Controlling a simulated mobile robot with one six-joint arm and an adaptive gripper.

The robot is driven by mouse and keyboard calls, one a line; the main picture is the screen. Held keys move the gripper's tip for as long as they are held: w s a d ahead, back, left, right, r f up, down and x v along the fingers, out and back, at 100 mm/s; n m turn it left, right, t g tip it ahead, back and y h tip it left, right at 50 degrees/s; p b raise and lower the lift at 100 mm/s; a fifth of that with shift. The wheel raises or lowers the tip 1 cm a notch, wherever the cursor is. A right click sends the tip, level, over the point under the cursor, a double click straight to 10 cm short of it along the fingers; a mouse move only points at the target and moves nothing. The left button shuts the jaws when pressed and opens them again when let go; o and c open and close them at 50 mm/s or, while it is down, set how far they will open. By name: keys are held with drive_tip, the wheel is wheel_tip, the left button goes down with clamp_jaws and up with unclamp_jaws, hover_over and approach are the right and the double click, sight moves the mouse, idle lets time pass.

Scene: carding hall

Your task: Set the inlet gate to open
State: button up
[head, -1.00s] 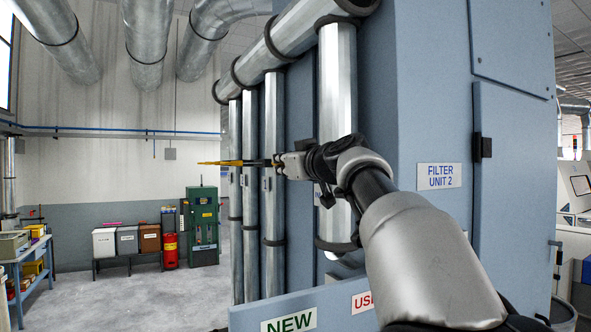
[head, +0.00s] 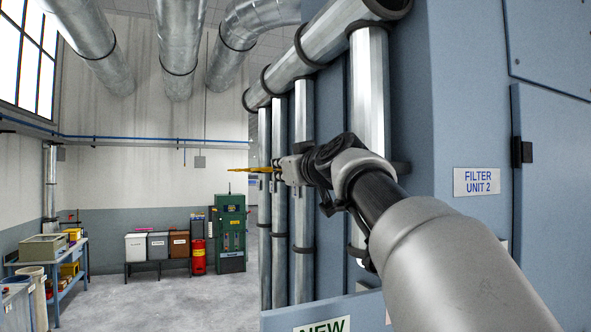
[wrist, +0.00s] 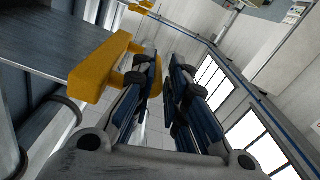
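A yellow handle (wrist: 98,72) shows in the wrist view at upper left, on short stems beside a flat grey plate (wrist: 50,42). I cannot tell whether this is the inlet gate's handle. My gripper (wrist: 168,65) has its two dark blue fingers apart, with a gap between them. The left finger is right beside the handle and hides part of it; a bit of yellow shows behind that finger. Contact cannot be told. No open or closed marking is readable.
Vertical metal pipes (head: 303,200) stand close behind my gripper, beside the blue cabinet marked FILTER UNIT 2 (head: 470,130). A panel labelled NEW (head: 322,327) is below. Bins (head: 158,245), a red canister (head: 198,257) and a workbench (head: 62,255) are farther back. The floor between is clear.

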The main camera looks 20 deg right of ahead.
drive_tip(key=s+d, duration=0.1)
drive_tip(key=s, duration=1.5)
drive_tip(key=w, duration=0.6)
drive_tip(key=s+a+f+g+y, duration=0.1)
drive_tip(key=s+a+f, duration=0.2)
drive_tip(key=f, duration=0.2)
drive_tip(key=s+a+f+g, duration=0.2)
drive_tip(key=f, duration=0.3)
drive_tip(key=s+a+f+g+y, duration=0.1)
drive_tip(key=s+a+f, duration=0.2)
drive_tip(key=f, duration=0.2)
drive_tip(key=s+a+f+m+g+h, duration=0.1)
drive_tip(key=s+f+g, duration=0.3)
drive_tip(key=s+f, duration=0.8)
drive_tip(key=s+a+f+m+g+h, duration=0.15)
drive_tip(key=s+f+g, duration=0.25)
drive_tip(key=s+f, duration=0.85)
wheel_tip(320, 180, down, 34)
drive_tip(key=w+g+b, duration=0.1)
drive_tip(key=b, duration=2.5)
drive_tip(key=shift+r, duration=0.2)
drive_tip(key=shift+d, duration=0.1)
